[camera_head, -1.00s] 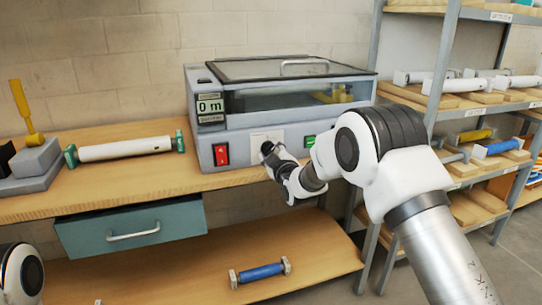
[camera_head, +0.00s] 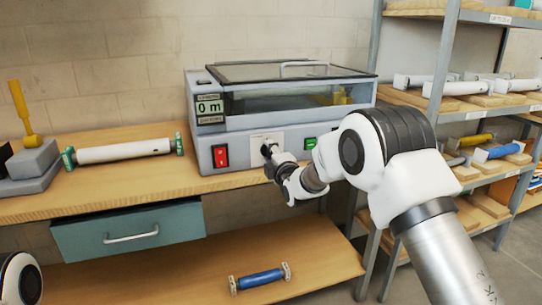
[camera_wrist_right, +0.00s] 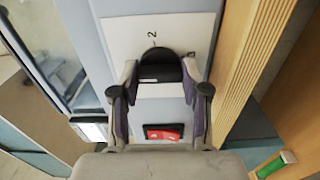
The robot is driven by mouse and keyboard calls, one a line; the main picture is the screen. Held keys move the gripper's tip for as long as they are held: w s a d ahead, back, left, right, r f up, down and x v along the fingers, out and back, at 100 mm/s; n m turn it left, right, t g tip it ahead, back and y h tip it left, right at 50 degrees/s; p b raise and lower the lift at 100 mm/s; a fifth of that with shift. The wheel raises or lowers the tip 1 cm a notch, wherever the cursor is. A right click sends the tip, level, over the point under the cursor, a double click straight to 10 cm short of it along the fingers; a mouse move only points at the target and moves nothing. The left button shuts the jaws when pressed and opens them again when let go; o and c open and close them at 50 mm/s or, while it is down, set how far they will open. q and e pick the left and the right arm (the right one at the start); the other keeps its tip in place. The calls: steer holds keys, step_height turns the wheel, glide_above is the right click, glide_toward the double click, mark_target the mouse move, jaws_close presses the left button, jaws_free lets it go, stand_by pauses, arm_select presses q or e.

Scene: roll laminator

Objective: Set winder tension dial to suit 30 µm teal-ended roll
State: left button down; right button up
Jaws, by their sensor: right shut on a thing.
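The grey laminator (camera_head: 205,130) stands on the wooden bench. Its white dial plate (camera_head: 256,139) is on the front, right of the red switch (camera_head: 220,155). My right gripper (camera_head: 268,152) is at the plate. In the right wrist view the gripper (camera_wrist_right: 158,72) is shut on the black dial (camera_wrist_right: 158,62), a finger on each side. A "2" shows on the plate above the dial; another mark at the right is partly cut off. A white roll with teal ends (camera_head: 124,151) lies on the bench, left of the laminator. My left gripper is out of view; only part of my left arm shows.
A display (camera_head: 209,107) reads "0 m". A green button (camera_head: 310,143) sits right of the dial plate. A grey block with a yellow lever (camera_head: 30,160) stands at the left. A blue roll (camera_head: 260,279) lies on the lower shelf. A rack (camera_head: 446,50) with several rolls stands at the right.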

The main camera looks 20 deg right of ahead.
steer(key=shift+r, duration=0.25)
steer(key=o, duration=1.1)
steer(key=shift+o, duration=0.2)
steer(key=shift+f, duration=0.15)
steer(key=s, duration=1.2)
steer(key=shift+d, duration=0.15)
steer(key=shift+f, duration=0.15)
